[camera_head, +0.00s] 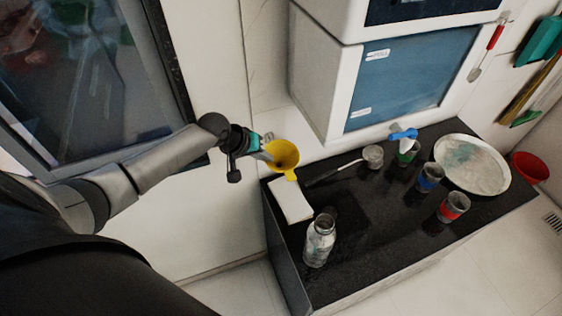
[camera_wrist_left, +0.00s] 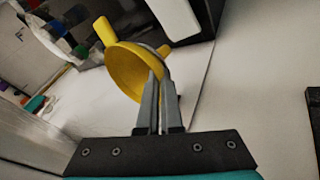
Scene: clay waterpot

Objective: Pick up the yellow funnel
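The yellow funnel (camera_head: 284,154) is at the left end of my left arm's reach, near the back left corner of the dark countertop, and appears held above it. My left gripper (camera_head: 266,154) has its fingers at the funnel's left rim. In the left wrist view, the two fingers (camera_wrist_left: 160,82) are close together with the rim of the funnel (camera_wrist_left: 125,68) pinched between them. The funnel is tilted, with its wide mouth and yellow tab showing. My right gripper is in neither view.
The dark countertop (camera_head: 370,245) holds a metallic bottle (camera_head: 319,242), a white block (camera_head: 291,200), several cups, including one with a red band (camera_head: 453,207), and a round plate (camera_head: 490,175). A white cabinet (camera_head: 318,75) stands behind. A red bowl (camera_head: 530,167) is at far right.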

